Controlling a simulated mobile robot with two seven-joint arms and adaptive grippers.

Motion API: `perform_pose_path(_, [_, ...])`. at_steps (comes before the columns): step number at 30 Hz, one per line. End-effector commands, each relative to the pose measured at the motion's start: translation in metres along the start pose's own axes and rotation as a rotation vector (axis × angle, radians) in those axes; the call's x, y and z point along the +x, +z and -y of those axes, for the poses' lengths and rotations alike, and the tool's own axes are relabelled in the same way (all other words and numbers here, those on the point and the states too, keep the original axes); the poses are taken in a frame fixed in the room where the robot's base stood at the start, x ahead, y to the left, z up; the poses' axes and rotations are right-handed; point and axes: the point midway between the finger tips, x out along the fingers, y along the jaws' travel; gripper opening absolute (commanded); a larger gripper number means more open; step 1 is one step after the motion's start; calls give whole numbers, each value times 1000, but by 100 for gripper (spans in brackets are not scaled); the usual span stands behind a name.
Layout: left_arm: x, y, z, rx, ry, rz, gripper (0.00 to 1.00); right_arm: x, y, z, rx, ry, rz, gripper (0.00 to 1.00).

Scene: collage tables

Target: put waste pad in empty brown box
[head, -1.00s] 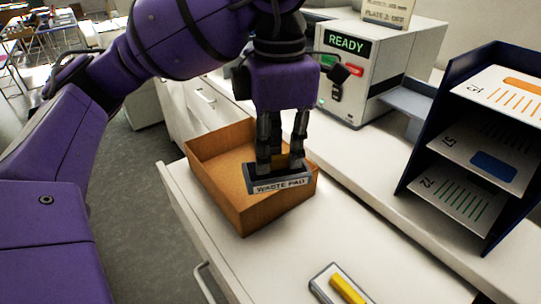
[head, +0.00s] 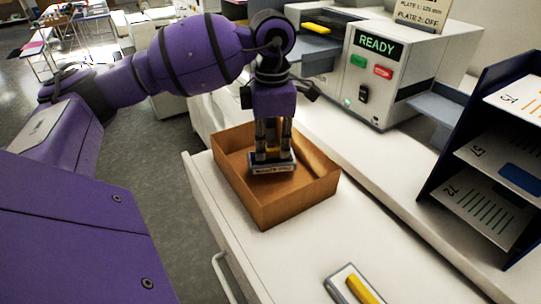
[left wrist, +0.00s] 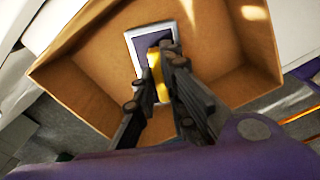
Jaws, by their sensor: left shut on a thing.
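The brown box (head: 290,205) stands open on the white counter and also shows in the left wrist view (left wrist: 90,65). The waste pad (head: 272,168) is a small grey-framed block with a label on its front and a yellow grip; the left wrist view shows its pale frame and dark top (left wrist: 140,45). My left gripper (head: 273,152) points straight down into the box, its fingers shut on the pad's yellow grip (left wrist: 157,75). The pad is inside the box walls; I cannot tell whether it touches the floor. My right gripper is out of view.
A similar block with a yellow grip (head: 358,289) lies on the counter at the front. A white machine reading READY (head: 385,75) stands behind the box. A dark blue rack (head: 437,172) with sheets is at the right. The counter between box and rack is clear.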

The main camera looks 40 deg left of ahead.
Motion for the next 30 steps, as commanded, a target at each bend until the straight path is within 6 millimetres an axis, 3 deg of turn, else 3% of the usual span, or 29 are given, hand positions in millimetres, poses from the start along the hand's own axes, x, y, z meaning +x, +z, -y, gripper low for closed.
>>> perform_pose_path(7, [34, -2, -4, 0, -1, -3, 0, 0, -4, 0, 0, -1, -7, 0])
perform_pose_path(19, [41, -2, -4, 0, 0, -2, 0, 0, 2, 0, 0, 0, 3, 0])
perform_pose_path(20, [40, -2, -4, 0, 0, -2, 13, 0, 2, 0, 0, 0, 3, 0])
perform_pose_path(24, [40, -2, -4, 0, 0, -1, 29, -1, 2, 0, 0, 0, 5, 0])
perform_pose_path(30, [39, -2, -4, 0, 0, -2, 29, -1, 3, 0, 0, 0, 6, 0])
